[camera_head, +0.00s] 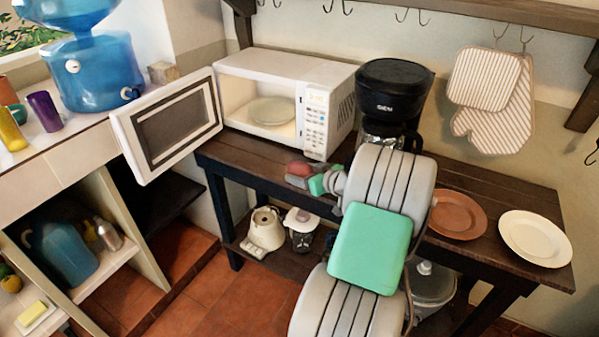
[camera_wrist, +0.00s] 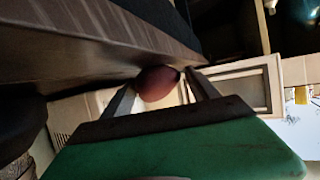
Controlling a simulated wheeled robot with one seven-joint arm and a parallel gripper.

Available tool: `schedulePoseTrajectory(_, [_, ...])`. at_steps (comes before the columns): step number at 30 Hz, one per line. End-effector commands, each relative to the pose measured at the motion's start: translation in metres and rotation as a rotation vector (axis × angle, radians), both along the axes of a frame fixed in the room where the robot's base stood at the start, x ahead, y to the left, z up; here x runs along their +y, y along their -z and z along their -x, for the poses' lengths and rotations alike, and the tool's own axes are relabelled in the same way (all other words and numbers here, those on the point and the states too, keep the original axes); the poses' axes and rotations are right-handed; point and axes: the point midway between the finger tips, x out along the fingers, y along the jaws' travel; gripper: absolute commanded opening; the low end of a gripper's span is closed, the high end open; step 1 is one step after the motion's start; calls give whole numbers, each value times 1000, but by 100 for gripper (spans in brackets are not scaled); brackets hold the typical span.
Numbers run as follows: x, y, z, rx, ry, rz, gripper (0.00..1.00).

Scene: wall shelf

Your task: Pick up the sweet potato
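The sweet potato (camera_head: 299,169) is a small reddish lump on the dark wooden table in front of the microwave, partly hidden by my gripper in the head view. My gripper (camera_head: 302,181) is low over the tabletop, right at it. In the wrist view, the rounded end of the sweet potato (camera_wrist: 157,82) shows between the two fingertips of my gripper (camera_wrist: 160,82). The fingers stand apart around it, and a narrow gap seems to show at the right finger. Firm contact cannot be made out.
The microwave (camera_head: 325,112) stands behind with its door (camera_head: 172,125) swung open to the left, a plate (camera_head: 272,110) inside. A black coffee maker (camera_head: 394,92) stands behind my arm. A brown plate (camera_head: 458,215) and a white plate (camera_head: 536,238) lie to the right.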

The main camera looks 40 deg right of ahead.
Motion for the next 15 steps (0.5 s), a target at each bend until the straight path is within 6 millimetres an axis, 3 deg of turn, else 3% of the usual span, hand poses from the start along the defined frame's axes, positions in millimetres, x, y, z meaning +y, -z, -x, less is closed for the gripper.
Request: schedulePoseTrajectory(15, [1,0,0,1,-2,-1,25])
